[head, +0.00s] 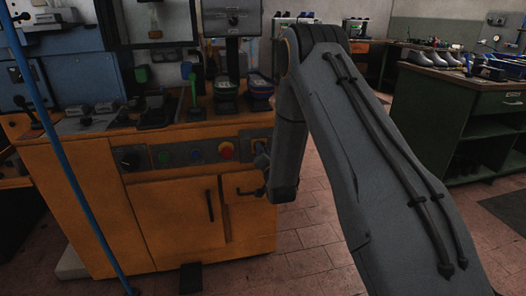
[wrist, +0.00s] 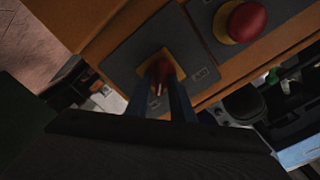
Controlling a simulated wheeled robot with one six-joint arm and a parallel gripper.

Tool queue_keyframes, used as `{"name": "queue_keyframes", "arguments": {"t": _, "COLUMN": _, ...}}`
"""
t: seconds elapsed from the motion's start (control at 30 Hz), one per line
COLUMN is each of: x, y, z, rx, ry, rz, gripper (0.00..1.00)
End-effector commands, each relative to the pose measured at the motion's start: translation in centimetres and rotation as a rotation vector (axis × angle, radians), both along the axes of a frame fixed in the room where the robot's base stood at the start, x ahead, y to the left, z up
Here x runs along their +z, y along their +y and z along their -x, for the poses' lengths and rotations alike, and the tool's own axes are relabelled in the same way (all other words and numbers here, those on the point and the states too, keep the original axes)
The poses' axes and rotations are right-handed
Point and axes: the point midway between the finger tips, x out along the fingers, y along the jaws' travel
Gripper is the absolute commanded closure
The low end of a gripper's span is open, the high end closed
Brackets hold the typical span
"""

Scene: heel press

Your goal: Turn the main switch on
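The main switch is a red rotary knob on a yellow plate. It shows in the wrist view (wrist: 158,70), on a dark panel set in the orange cabinet front. In the wrist view my gripper (wrist: 161,85) points at the knob. Its two bluish-dark fingers stand apart, one on each side of the red knob. I cannot make out whether they touch it. In the head view my arm covers part of the panel's right end, and the gripper's fingertips are not clear there.
A red mushroom button on yellow (head: 226,150) sits left of the switch; it also shows in the wrist view (wrist: 240,20). Further left are blue and green buttons and a black knob (head: 131,161). A blue pole (head: 70,165) stands at left. A green workbench (head: 470,115) stands at right.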

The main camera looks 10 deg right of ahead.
Motion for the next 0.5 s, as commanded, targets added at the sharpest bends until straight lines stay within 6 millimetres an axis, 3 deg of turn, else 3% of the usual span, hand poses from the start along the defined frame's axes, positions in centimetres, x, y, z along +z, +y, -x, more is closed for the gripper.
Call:
{"name": "queue_keyframes", "arguments": {"t": 0.33, "x": 0.0, "y": 0.1, "z": 0.1, "rx": 0.002, "ry": 0.001, "rz": 0.001, "gripper": 0.71}}
{"name": "queue_keyframes", "arguments": {"t": 0.5, "x": -0.1, "y": 0.1, "z": 1.7, "rx": 0.002, "ry": 0.002, "rz": 0.001, "gripper": 0.71}}
